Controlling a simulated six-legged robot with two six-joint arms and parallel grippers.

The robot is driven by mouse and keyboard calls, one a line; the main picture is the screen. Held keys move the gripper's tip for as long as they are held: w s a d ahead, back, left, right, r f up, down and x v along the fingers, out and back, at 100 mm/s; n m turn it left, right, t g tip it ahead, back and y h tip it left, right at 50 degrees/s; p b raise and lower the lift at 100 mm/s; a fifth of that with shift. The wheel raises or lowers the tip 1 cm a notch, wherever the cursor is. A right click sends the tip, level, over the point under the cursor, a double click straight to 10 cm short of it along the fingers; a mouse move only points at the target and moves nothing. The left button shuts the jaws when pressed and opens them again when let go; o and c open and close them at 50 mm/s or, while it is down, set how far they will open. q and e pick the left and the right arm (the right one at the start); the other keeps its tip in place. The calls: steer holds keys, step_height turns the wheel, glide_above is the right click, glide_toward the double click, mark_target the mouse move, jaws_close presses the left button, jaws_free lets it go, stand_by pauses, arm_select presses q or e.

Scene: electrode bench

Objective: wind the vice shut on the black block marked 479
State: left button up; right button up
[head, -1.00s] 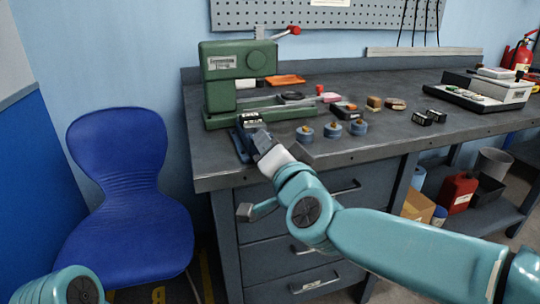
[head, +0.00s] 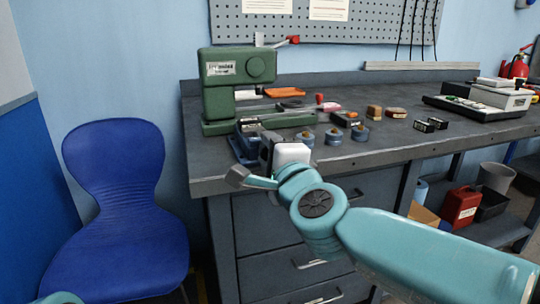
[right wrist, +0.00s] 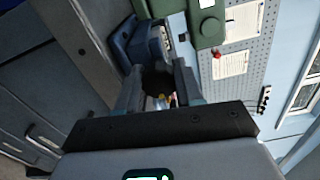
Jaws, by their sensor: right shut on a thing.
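The blue vice (head: 240,148) stands at the front left edge of the bench and also shows in the right wrist view (right wrist: 121,42). A black block (head: 249,124) with a pale label sits at its jaws; the number is too small to read. I cannot tell how closely the jaws touch it. My right gripper (head: 267,150) is in front of the vice. In the right wrist view its fingers (right wrist: 158,88) are on either side of a dark round part, seemingly the vice handle (right wrist: 157,80). My left gripper is out of view.
A green press (head: 222,100) stands just behind the vice. Two black blocks (head: 430,125) lie further right. A blue chair (head: 115,190) stands left of the bench.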

steer(key=shift+m, duration=0.5)
steer(key=o, duration=1)
steer(key=p+v, duration=0.2)
steer(key=v, duration=1.4)
steer(key=shift+s, duration=0.2)
steer(key=shift+d, duration=0.1)
